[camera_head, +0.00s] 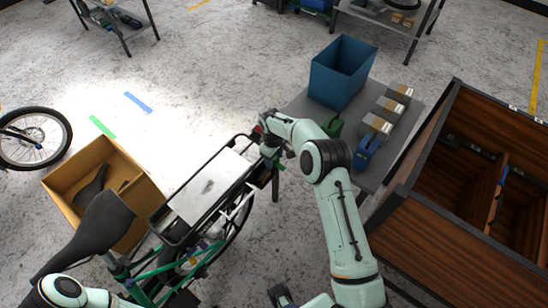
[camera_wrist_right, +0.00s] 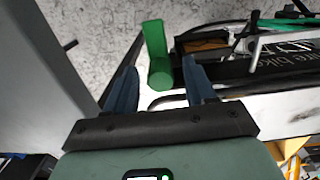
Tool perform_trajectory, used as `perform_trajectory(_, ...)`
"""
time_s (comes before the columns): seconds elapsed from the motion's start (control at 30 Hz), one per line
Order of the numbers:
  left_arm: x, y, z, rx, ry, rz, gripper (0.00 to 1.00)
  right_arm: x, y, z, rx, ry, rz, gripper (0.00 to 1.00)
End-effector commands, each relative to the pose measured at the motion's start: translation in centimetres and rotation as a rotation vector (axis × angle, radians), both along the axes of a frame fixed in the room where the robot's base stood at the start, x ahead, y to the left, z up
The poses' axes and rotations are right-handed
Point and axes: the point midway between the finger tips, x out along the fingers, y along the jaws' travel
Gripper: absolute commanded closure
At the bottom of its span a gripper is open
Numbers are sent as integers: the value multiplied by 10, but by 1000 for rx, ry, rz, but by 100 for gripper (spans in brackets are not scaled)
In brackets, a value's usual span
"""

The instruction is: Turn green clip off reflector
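In the right wrist view a green clip (camera_wrist_right: 156,50) stands between and just beyond the fingertips of my right gripper (camera_wrist_right: 160,70). The two blue fingers are apart, with a visible gap on each side of the clip. In the head view my right gripper (camera_head: 268,157) is at the rear end of the bike's rack (camera_head: 210,186). A small red part (camera_head: 257,130), possibly the reflector, shows beside it. The clip is hidden or too small there.
A grey table (camera_head: 405,140) right of the bike holds a blue bin (camera_head: 342,72), several small packages and a blue item (camera_head: 367,150). A large wooden cargo box (camera_head: 450,235) stands at the right. An open cardboard box (camera_head: 150,195) is left of the rack.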

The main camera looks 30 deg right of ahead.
Motion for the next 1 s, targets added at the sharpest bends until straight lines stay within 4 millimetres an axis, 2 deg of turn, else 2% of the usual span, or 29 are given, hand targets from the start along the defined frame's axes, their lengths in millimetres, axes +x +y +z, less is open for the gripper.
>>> perform_trajectory(0.17, 0, 0, 0, 0, 0, 0, 57, 0, 0, 2, 1, 1, 0, 45)
perform_trajectory(0.27, 0, 0, 0, 0, 0, 0, 57, 1, 1, 12, 0, -2, -1, 45)
perform_trajectory(0.7, 2, 0, 5, 0, -2, 0, 57, 2, 4, 104, 0, -2, 0, 45)
perform_trajectory(0.83, 2, 0, 7, 0, -3, 0, 57, 2, 5, 123, 0, -2, 1, 45)
perform_trajectory(1.0, 3, 0, 7, 0, -3, 0, 57, 2, 5, 133, 0, 0, 0, 45)
